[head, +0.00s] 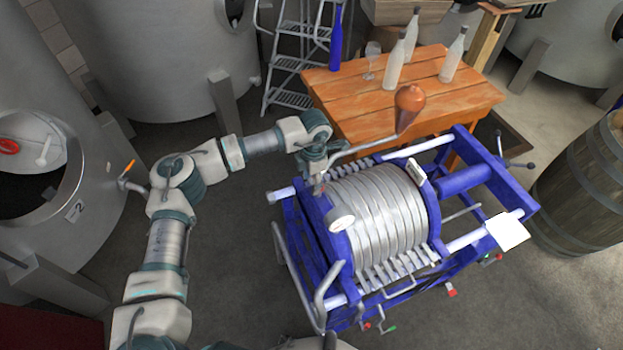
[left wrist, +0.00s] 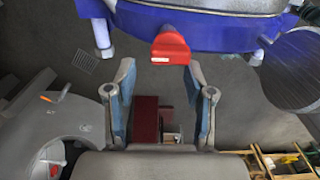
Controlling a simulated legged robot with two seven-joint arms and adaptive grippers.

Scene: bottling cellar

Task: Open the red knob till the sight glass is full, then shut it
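A red knob (left wrist: 171,46) with a pale mark sits on the blue end of the filter press in the left wrist view. My left gripper (left wrist: 160,69) is open there. Its two fingers stand apart, with the knob just past the tips and roughly between them, not gripped. In the head view my left gripper (head: 316,178) is at the near-left end of the blue filter press (head: 315,222), where I cannot clearly make out this knob. I cannot pick out the sight glass or its level in either view. My right gripper is not in view.
A wooden table (head: 440,95) with bottles stands behind. A barrel (head: 585,185) is at right, steel tanks (head: 150,50) at left. The floor between is clear.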

